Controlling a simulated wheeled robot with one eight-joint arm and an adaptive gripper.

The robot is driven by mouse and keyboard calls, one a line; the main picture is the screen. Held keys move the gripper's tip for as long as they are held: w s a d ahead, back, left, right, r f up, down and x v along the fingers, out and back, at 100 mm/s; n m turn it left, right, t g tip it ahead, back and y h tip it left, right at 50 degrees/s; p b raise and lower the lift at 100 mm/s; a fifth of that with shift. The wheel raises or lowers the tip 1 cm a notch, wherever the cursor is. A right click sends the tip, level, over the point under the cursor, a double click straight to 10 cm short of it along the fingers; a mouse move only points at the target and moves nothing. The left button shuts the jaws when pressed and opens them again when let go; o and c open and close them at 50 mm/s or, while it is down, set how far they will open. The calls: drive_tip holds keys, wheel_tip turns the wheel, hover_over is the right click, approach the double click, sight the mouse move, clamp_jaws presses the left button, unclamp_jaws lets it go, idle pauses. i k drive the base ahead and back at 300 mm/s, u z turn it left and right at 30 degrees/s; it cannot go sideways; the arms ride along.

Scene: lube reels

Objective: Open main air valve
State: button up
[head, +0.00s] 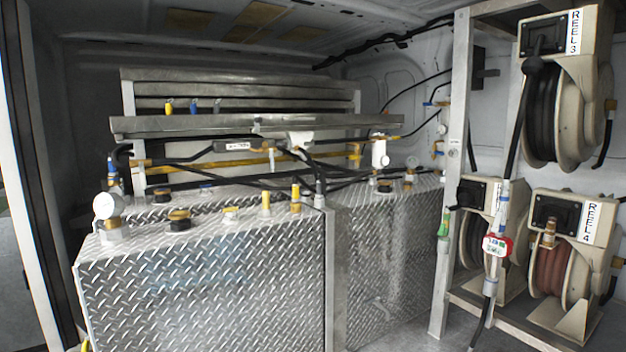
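No label in the head view marks a main air valve, so I cannot tell which fitting it is. Small yellow (168,106) and blue (194,105) handle-like parts stand upright on the rear rack. Two yellow upright parts (266,201) (295,197) stand on the left tank top. A blue fitting (111,167) is at the far left, above a round gauge (107,206). Fittings with a small blue part (430,104) sit on the back wall near the reel frame. Whether any valve is open or shut is too small to tell. My gripper is not in view.
Two diamond-plate tanks (205,285) (388,265) fill the middle. A metal frame (452,170) at right holds hose reels, including Reel 3 (565,105) and Reel 4 (560,255). A hose with a red-and-white meter (497,245) hangs before it. Some floor (420,335) shows at lower right.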

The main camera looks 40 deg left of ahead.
sight(142, 177)
drive_tip(key=k, duration=1)
drive_tip(key=u, duration=2.55)
drive_tip(key=i, duration=1.8)
drive_tip(key=z, duration=0.05)
